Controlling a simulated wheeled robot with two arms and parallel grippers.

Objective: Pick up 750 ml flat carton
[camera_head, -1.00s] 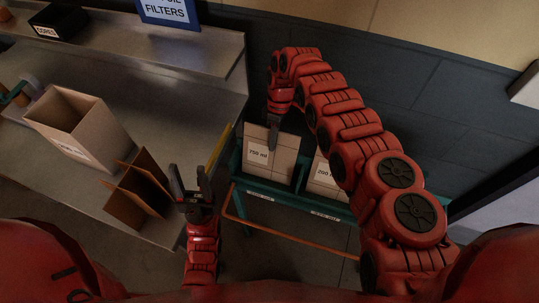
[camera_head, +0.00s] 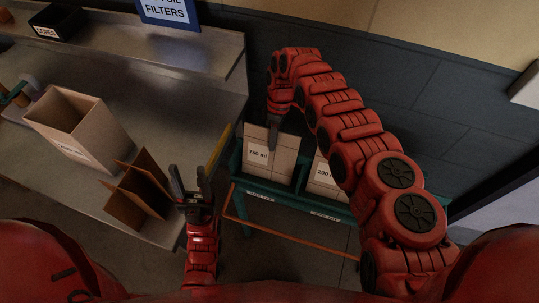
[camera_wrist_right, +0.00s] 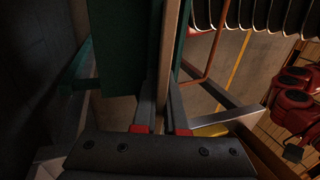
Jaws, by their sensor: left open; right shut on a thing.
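The 750 ml flat cartons (camera_head: 285,160) stand upright, pale tan, in the left bay of a green rack, with a "750 ml" label in front. My right gripper (camera_head: 273,138) reaches down over their top edge, pointing downward. In the right wrist view its two fingers (camera_wrist_right: 161,112) are closed on a thin brown flat carton (camera_wrist_right: 166,60) seen edge-on. I cannot tell from the head view how far it stands above the others. My left gripper (camera_head: 190,178) is open and empty, pointing up, in front of the bench edge.
The green rack (camera_head: 240,180) also holds a 200 ml stack (camera_head: 324,181) on the right. On the metal bench (camera_head: 170,105) stand an open carton (camera_head: 104,139) and a brown divider (camera_head: 140,190). A black bin (camera_head: 58,22) sits on the back shelf. Dark wall lies behind the rack.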

